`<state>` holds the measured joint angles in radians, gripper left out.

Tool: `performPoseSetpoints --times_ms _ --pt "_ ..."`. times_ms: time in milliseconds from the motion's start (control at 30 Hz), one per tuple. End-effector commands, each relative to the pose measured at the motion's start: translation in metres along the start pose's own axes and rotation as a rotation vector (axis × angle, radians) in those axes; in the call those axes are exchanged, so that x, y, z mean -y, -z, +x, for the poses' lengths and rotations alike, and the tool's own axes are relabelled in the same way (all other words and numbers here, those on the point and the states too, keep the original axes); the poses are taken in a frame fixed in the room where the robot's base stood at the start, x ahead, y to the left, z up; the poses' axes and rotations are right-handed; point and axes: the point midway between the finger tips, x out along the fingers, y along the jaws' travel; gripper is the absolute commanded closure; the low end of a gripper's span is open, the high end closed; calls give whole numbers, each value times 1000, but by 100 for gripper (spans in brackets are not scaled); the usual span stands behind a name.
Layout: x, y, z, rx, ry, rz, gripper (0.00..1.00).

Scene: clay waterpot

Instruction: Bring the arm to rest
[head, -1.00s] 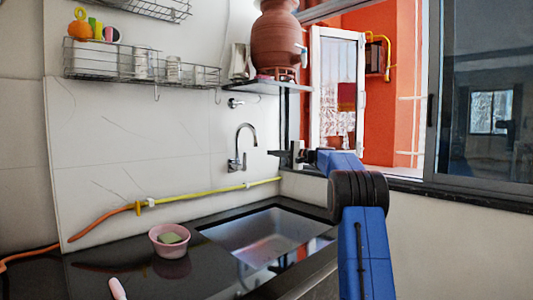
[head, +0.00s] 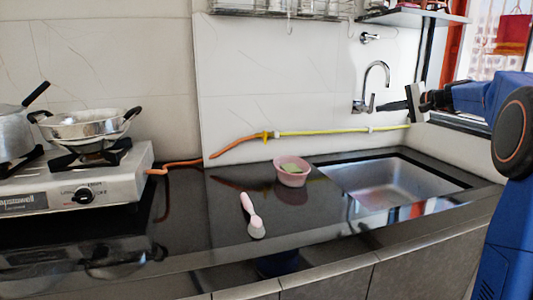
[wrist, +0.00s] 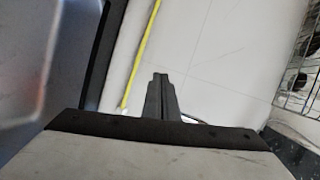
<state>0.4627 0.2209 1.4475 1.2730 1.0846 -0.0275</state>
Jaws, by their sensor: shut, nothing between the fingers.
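My gripper (head: 392,105) is at the right of the head view, on the end of my blue arm, pointing left. It appears in front of the wall, close to the tap in the picture. In the wrist view my gripper (wrist: 160,82) has its two dark fingers together with nothing between them. The clay waterpot is outside both current views; only part of the shelf (head: 415,18) shows at the top right.
A sink (head: 390,182) lies below my gripper, with a tap (head: 375,80) behind it. A pink bowl (head: 291,178) and a pink brush (head: 250,212) are on the black counter (head: 225,225). A stove (head: 70,190) with pots stands at left.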

Motion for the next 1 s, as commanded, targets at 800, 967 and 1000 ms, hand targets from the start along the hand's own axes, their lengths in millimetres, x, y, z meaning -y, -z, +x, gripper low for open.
performPoseSetpoints --times_ms 800,967,1000 --pt "-138 -324 -92 179 -534 -409 100" --pt "-180 -371 -124 208 -627 -508 100" --pt "-192 -382 -132 214 -649 -534 100"
